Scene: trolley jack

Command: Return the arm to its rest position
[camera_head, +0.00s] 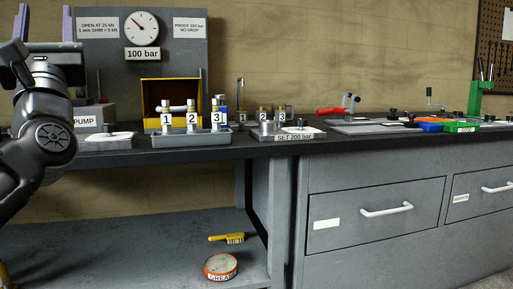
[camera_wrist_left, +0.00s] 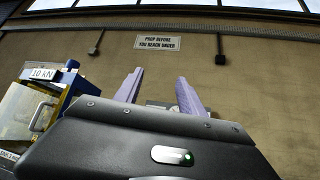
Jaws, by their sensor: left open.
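My left arm comes in at the left edge of the head view. Its left gripper (camera_head: 45,22) is raised at the upper left, with its two pale purple fingers pointing up. In the left wrist view the fingers of the left gripper (camera_wrist_left: 160,88) stand apart with nothing held between them. The gripper is above the bench top and apart from the items on it. My right gripper is in neither view.
The dark bench (camera_head: 270,147) carries a gauge panel (camera_head: 185,55), a yellow box (camera_head: 150,93), numbered parts (camera_head: 192,118) and a green holder (camera_head: 476,97). A brush (camera_head: 226,238) and grease tin (camera_head: 221,266) lie on the lower shelf. A blue-framed press (camera_wrist_left: 65,82) stands left in the wrist view.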

